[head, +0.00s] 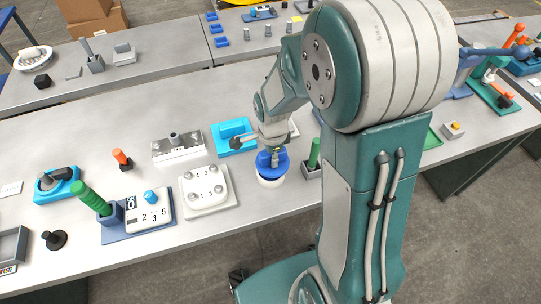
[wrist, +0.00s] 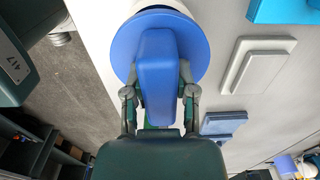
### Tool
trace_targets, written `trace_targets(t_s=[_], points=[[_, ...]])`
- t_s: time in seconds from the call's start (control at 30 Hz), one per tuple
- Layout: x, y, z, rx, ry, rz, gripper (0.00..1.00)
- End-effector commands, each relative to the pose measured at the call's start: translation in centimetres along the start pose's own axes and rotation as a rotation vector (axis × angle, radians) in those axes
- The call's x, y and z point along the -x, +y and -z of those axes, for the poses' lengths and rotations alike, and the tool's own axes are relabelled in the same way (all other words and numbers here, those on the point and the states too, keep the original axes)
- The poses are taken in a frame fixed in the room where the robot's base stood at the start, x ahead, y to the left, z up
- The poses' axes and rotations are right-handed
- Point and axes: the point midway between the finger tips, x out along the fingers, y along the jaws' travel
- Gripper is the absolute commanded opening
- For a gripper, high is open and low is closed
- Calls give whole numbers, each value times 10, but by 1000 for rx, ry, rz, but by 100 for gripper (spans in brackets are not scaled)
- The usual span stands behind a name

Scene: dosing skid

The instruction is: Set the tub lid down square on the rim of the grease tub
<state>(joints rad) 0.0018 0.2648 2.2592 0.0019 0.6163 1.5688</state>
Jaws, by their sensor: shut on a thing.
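The tub lid is a blue disc with a raised blue block handle; it shows in the wrist view (wrist: 125,45) and in the head view (head: 264,161). My gripper (wrist: 158,75) is shut on the handle, one finger on each side; it also shows in the head view (head: 273,151). The grease tub (head: 271,182) is a small white round tub directly below the lid near the bench's front edge. A white part of it shows past the lid in the wrist view (wrist: 166,5). The lid hides most of the rim, so I cannot tell whether it touches or sits square.
A white block with numbered knobs (head: 207,189) stands left of the tub. A green-handled tool in a grey holder (head: 312,170) stands close on the right. A bright blue tray (head: 235,148) lies behind. The bench's front edge is near.

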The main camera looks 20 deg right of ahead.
Motion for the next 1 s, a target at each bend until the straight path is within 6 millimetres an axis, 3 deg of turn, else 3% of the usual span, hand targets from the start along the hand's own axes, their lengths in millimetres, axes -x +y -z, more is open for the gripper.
trace_targets(t_s=[1.0], points=[[0,1,1,2,1,0,0]])
